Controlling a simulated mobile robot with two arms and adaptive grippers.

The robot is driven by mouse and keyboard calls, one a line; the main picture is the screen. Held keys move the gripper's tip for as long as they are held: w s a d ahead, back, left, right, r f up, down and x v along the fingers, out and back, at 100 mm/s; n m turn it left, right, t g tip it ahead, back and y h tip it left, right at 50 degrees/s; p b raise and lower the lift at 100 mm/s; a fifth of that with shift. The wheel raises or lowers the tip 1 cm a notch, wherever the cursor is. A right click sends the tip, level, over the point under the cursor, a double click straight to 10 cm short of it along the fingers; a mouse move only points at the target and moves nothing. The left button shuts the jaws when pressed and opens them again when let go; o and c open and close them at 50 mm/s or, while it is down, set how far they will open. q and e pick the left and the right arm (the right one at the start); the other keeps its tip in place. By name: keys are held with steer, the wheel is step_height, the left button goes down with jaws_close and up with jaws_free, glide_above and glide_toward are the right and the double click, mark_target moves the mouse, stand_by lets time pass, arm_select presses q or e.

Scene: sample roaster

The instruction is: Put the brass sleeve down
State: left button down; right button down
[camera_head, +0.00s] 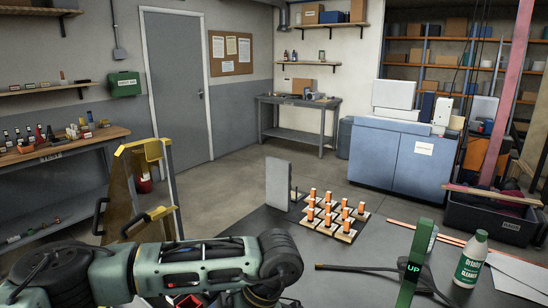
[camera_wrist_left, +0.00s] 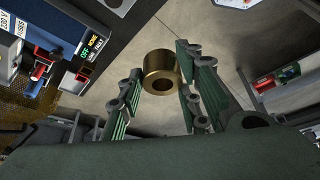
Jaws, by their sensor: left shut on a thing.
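The brass sleeve (camera_wrist_left: 155,62) is a short, thick gold-coloured ring with its dark bore facing the left wrist camera. My left gripper (camera_wrist_left: 162,78) is shut on it, with green ribbed fingers on either side. In the head view my left arm comes in along the lower left, and its wrist bends down at the bottom edge. The sleeve and fingertips cannot be made out there. I cannot tell how high the sleeve is above any surface. My right gripper is in neither view.
Bare tabletop shows around the pieces.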

arm_select(q)
steer(key=a+r+m+t+h, duration=0.2)
steer(key=a+m, duration=0.3)
steer(key=m, duration=0.5)
steer(key=a+r+m+t+h, duration=0.2)
steer(key=a+m, duration=0.3)
steer(key=m, duration=0.5)
steer(key=shift+a+r+m+t, duration=0.15)
steer(key=shift+a+m+t, duration=0.25)
steer(key=shift+t, duration=0.5)
